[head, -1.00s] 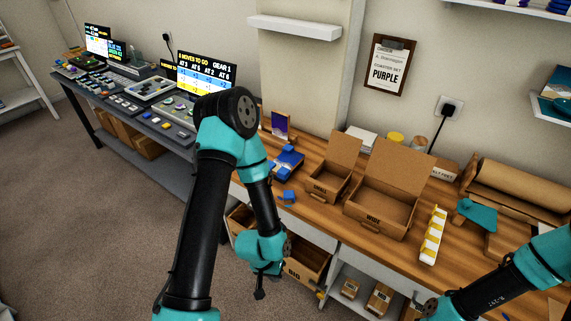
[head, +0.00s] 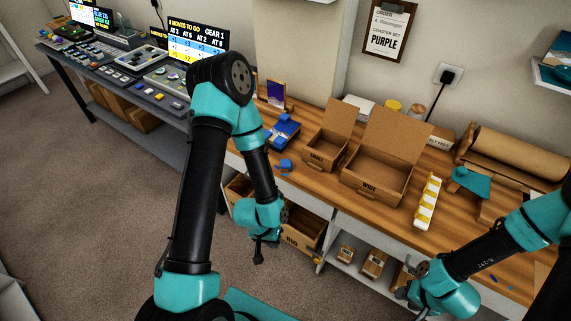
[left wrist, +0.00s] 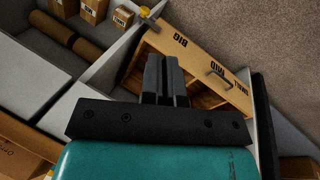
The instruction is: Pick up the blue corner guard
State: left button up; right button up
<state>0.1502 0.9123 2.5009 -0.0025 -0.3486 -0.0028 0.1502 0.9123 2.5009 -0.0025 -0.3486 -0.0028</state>
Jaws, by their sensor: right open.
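The small blue piece that looks like the corner guard (head: 285,165) lies on the wooden bench near its front edge, left of the small box. My left gripper (head: 258,252) hangs below the bench edge, in front of the drawers, apart from the guard. In the left wrist view its two dark fingers (left wrist: 165,80) are together with nothing between them. My right gripper (head: 402,291) is open at the bench's front edge, lower right, far from the guard; its fingertips are small and dark.
A blue stack (head: 284,132) lies behind the guard. The open small box (head: 322,150) and wide box (head: 375,180) stand to its right. Further right are a white-and-yellow strip (head: 427,202) and a paper roll (head: 515,157).

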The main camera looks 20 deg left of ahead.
pick_arm(q)
jog(key=o, duration=1.2)
